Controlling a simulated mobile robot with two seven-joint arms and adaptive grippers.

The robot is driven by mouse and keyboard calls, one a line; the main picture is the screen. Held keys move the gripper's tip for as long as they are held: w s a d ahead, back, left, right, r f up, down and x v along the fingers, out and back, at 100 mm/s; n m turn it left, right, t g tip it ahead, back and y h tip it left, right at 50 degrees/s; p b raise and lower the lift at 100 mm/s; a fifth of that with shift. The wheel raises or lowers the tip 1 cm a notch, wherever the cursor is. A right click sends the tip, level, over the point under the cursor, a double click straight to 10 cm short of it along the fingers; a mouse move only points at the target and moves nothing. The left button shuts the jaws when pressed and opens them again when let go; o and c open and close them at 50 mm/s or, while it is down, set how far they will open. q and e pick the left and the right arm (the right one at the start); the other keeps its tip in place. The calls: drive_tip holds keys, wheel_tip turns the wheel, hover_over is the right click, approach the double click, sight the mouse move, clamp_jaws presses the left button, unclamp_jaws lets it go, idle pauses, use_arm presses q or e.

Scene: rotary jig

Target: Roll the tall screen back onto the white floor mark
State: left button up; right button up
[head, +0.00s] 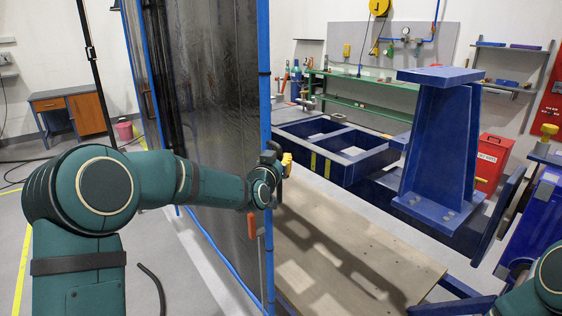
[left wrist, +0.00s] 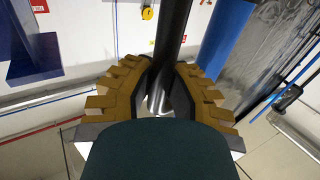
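The tall screen (head: 215,110) has a dark see-through panel in a blue frame and stands upright left of centre in the head view. My left gripper (head: 284,163) is at the screen's near blue post, about halfway up. In the left wrist view its yellow-brown fingers (left wrist: 162,80) close from both sides on a black handle bar (left wrist: 172,35). The bar runs between the fingertips and appears touched by both. My right arm shows at the lower right of the head view, but its gripper is outside the picture. I cannot make out the white floor mark with certainty.
A wooden board (head: 335,250) lies right of the screen. Beyond it are a blue jig frame (head: 345,150) and a blue upright fixture (head: 440,140). An orange-red lever (head: 252,226) is low on the screen's post. A desk (head: 72,108) and pink bin (head: 123,130) stand back left.

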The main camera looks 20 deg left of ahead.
use_arm(q)
drive_tip(key=o, duration=0.5)
drive_tip(key=shift+s+a, duration=0.15)
drive_tip(key=shift+a, duration=0.3)
drive_tip(key=s, duration=1.2)
drive_tip(key=shift+a, duration=0.25)
